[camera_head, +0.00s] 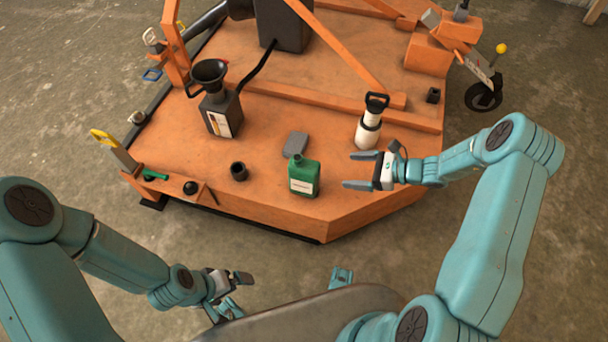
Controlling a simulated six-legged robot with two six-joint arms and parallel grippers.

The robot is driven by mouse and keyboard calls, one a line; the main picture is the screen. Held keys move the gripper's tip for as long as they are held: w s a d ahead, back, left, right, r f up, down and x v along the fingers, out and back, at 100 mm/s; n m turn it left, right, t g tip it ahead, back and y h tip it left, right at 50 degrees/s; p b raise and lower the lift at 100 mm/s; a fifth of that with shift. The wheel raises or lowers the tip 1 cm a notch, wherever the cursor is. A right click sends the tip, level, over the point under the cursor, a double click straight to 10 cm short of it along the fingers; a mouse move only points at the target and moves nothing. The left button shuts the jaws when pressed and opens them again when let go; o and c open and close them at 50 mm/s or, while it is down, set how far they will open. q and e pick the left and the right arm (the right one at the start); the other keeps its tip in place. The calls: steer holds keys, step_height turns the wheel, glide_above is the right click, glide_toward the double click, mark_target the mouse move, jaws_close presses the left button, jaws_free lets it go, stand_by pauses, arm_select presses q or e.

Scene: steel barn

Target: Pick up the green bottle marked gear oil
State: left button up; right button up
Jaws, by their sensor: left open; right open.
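The green bottle (304,178) with a white label stands upright near the front edge of the orange deck (270,146). The label's writing is too small to read. My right gripper (352,171) is open and empty to the right of the bottle, its fingers pointing left towards it with a gap between. My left gripper (247,290) is open and empty, in front of the deck, lower and nearer to me than the bottle.
A grey block (295,144) lies just behind the bottle, and a black ring-shaped part (239,171) is to its left. A white pump bottle (368,130) stands behind my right gripper. A dark can with a funnel (221,112) stands further left. Orange beams cross the deck behind.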

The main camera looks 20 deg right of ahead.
steer(key=b, duration=0.3)
glide_toward(304, 168)
steer(key=w+a+f, duration=0.1)
steer(key=f, duration=0.1)
steer(key=w+a+f, duration=0.2)
steer(key=shift+w+a+f, duration=0.15)
steer(key=shift+w+f, duration=0.2)
steer(key=b+x, duration=0.1)
steer(key=x, duration=0.4)
steer(key=shift+r+b, duration=0.15)
steer(key=shift+b, duration=0.2)
steer(key=shift+w+r, duration=0.1)
steer(key=shift+r, duration=0.05)
jaws_close()
